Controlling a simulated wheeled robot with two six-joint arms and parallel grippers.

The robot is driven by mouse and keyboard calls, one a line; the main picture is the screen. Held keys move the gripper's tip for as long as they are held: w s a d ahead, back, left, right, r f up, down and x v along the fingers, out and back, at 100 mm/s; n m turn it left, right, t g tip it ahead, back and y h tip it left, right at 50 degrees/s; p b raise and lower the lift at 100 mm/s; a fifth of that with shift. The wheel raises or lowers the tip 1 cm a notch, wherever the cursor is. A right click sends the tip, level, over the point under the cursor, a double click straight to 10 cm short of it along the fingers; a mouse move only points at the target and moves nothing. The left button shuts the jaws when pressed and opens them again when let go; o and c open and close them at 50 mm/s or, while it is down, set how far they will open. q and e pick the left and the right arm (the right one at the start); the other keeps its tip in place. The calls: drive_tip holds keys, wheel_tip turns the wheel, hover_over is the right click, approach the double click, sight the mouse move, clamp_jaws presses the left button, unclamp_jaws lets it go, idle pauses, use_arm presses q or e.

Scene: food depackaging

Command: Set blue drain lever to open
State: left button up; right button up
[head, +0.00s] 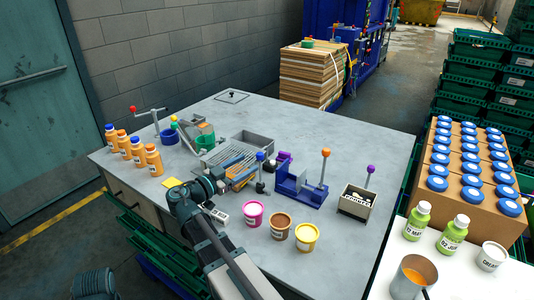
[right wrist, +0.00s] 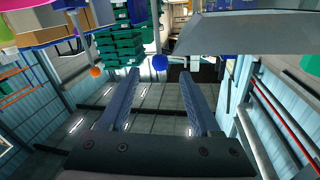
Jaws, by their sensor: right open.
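The blue drain lever (head: 261,156) is a blue ball on a short dark stem, standing roughly upright beside the grey grated drain tray (head: 262,141). My right gripper (head: 238,178) is just to the left of the lever in the head view, low over the table. In the right wrist view the blue ball (right wrist: 160,62) shows between and beyond the two open fingers (right wrist: 161,78). Nothing is held, and I cannot tell whether a finger touches the lever. My left gripper is not in view.
An orange-knobbed lever on a blue fixture (head: 300,187) stands to the right, with a purple-knobbed box (head: 355,202) beyond it. Pink (head: 253,214), brown (head: 280,226) and yellow (head: 306,238) tubs stand in front. Orange bottles (head: 138,152) stand at left.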

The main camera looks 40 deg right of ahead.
sight(260, 169)
drive_tip(key=d, duration=1)
drive_tip(key=shift+w, duration=0.45)
clamp_jaws()
idle(0.8)
